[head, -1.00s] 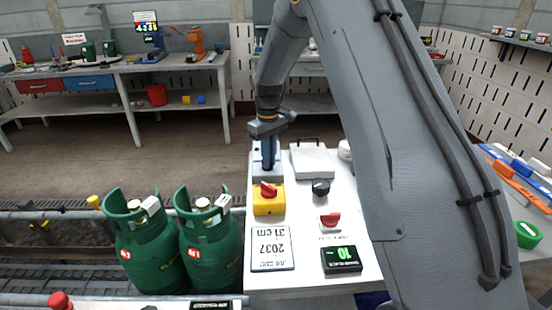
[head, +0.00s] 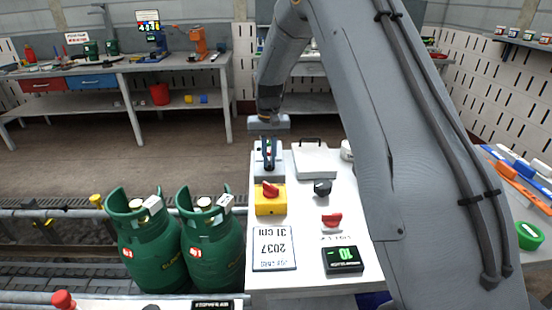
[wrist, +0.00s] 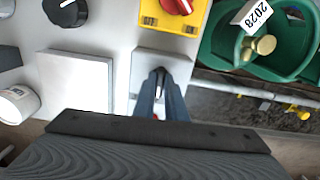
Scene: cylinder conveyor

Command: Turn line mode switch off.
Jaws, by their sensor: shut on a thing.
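A grey switch box (head: 260,174) stands at the far left of the white console, and it also shows in the wrist view (wrist: 150,63). I cannot read a label on it. A small lever (wrist: 160,80) rises from it, mostly hidden by the fingers. My gripper (head: 268,160) points down over the box from the far side. In the wrist view its blue fingers (wrist: 160,92) are closed around the lever. A bit of red shows between the fingers. The lever's exact setting is hidden.
Nearer on the console are a yellow box with a red knob (head: 270,190), a black knob (head: 322,188), a red switch (head: 332,220) and a green-lit display (head: 343,259). A white lidded box (head: 314,161) stands right of my gripper. Green cylinders (head: 152,243) stand left.

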